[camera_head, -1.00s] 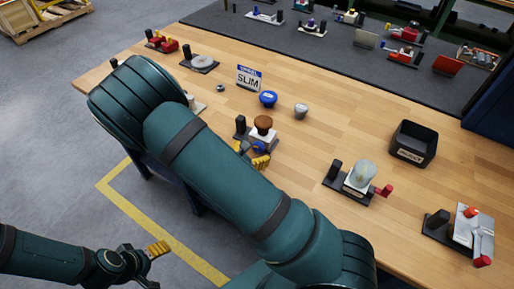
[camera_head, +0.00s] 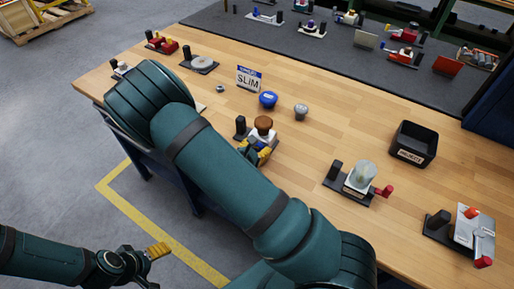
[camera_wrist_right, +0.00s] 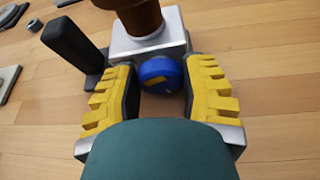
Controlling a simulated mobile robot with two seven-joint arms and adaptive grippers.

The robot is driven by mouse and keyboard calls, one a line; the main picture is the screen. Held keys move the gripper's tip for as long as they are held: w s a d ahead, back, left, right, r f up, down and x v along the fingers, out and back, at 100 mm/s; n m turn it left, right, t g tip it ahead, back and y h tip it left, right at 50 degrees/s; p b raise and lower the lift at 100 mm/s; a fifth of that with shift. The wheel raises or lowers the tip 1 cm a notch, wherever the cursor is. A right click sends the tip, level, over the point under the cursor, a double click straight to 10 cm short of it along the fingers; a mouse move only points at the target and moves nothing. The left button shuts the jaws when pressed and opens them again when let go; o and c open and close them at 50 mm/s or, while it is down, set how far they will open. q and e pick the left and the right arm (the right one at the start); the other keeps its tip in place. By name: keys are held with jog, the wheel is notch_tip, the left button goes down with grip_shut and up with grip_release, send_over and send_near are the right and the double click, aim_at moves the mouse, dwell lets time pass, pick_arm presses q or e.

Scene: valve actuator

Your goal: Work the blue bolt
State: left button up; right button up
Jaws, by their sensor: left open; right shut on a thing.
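The blue bolt (camera_wrist_right: 161,76) has a round blue head with a small yellow mark. It sticks out of the side of a pale metal block (camera_wrist_right: 150,45) with a brown knob on top. In the head view, my right gripper (camera_head: 259,154) is at the front of this fixture, partly behind my right arm, and the bolt is mostly hidden there. My left gripper (camera_head: 155,262) is open and empty, low at the left, away from the bench.
A black upright post (camera_wrist_right: 72,45) stands beside the block. Behind the fixture are a blue knob (camera_head: 268,99), a grey knob (camera_head: 301,111) and a SLIM sign (camera_head: 248,79). Another fixture (camera_head: 360,178) and a black bin (camera_head: 413,145) are to the right.

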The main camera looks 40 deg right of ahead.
jog(key=shift+w+r+n+g+p, duration=0.15)
jog(key=shift+n+g+p, duration=0.25)
jog(key=shift+n+p, duration=0.55)
jog(key=shift+n+g+h+p, duration=0.4)
jog(key=shift+n+g+p, duration=0.15)
jog(key=shift+p, duration=0.4)
jog(key=shift+f, duration=0.2)
jog(key=o, duration=1.2)
jog(key=shift+a, duration=0.1)
jog(key=v, duration=1.2)
